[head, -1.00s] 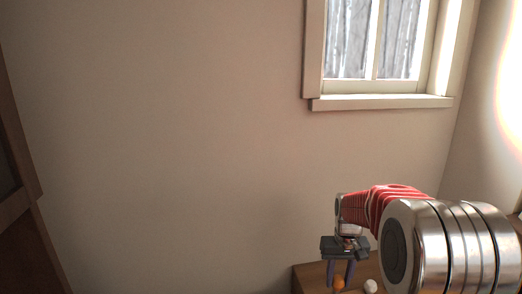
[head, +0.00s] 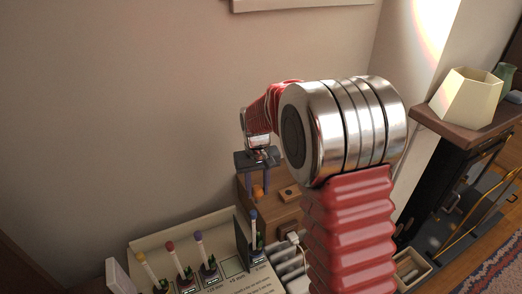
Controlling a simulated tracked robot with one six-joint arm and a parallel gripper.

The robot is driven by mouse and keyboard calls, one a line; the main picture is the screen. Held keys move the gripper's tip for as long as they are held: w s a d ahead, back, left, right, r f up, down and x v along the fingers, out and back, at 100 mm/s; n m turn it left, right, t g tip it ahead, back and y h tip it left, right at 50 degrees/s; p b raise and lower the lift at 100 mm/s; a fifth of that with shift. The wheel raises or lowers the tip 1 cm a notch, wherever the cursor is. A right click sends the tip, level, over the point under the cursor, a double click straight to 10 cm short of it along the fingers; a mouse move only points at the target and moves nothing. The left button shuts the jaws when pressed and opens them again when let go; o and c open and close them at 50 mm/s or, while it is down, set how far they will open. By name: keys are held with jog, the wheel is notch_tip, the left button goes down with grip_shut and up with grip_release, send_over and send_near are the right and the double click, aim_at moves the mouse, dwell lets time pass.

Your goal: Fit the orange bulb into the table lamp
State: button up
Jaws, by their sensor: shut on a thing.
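My gripper (head: 258,187) points down over a small wooden cabinet (head: 246,207), left of my arm's large metal joint. Its two dark fingers are shut on the orange bulb (head: 258,191), of which only a small rounded part shows. I cannot tell whether the bulb touches the cabinet top. A cream, angular lampshade (head: 465,98) stands on the brown mantel at the right. No lamp socket is clearly visible, so I cannot tell whether this shade belongs to the table lamp.
A small wooden block (head: 290,193) lies right of the bulb. A pale board (head: 150,243) in front holds several upright pegs with coloured tops. A white plug (head: 294,238) and a white ribbed object (head: 289,262) are near my arm. The fireplace (head: 450,190) is at the right.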

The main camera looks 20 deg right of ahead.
jog(key=w+d+r+n, duration=0.1)
jog(key=d+r+n, duration=0.1)
jog(key=d, duration=0.4)
jog(key=w+d+r+n, duration=0.2)
jog(key=d+r+n, duration=0.1)
jog(key=d, duration=0.3)
jog(key=shift+w+d+r, duration=0.2)
jog(key=shift+r, duration=0.15)
jog(key=shift+f, duration=0.1)
notch_tip(320, 180, down, 6)
dwell(0.3)
jog(key=shift+f, duration=0.1)
jog(key=shift+f, duration=1.8)
jog(key=shift+f, duration=0.15)
